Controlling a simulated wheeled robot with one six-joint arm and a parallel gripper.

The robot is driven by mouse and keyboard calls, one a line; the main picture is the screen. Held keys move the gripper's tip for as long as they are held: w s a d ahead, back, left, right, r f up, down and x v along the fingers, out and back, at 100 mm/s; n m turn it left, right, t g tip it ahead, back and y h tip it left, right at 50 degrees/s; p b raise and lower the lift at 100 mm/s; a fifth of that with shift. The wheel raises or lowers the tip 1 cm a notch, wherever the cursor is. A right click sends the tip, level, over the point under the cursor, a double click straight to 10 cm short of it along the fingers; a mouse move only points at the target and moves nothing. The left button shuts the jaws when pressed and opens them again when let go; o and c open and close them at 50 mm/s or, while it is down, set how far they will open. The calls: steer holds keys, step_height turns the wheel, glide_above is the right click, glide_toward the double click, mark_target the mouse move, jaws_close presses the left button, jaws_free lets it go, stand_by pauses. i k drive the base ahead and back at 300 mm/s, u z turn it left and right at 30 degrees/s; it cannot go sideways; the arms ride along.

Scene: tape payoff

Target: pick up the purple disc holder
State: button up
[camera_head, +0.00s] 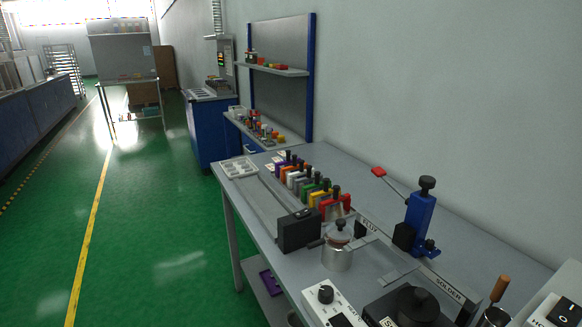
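Several coloured holders with black knobs stand in a row on the grey workbench (345,185). A purple holder (283,166) is at the far end of this row, small in the picture and partly covered by its neighbours. Another purple object (270,282) lies on the shelf under the bench; it is too small to tell what it is. My gripper is not in view.
Near the row are a black box (299,230), a metal pot (337,248) and a blue stand (419,222). A white tray (239,168) sits at the bench's far corner. The green floor (165,230) left of the bench is clear.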

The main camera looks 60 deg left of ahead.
mark_target(289, 162)
steer(key=k, duration=0.5)
steer(key=u, duration=3.05)
steer(key=i, duration=4.05)
steer(key=z, duration=2.65)
steer(key=i, duration=0.1)
steer(key=z, duration=0.4)
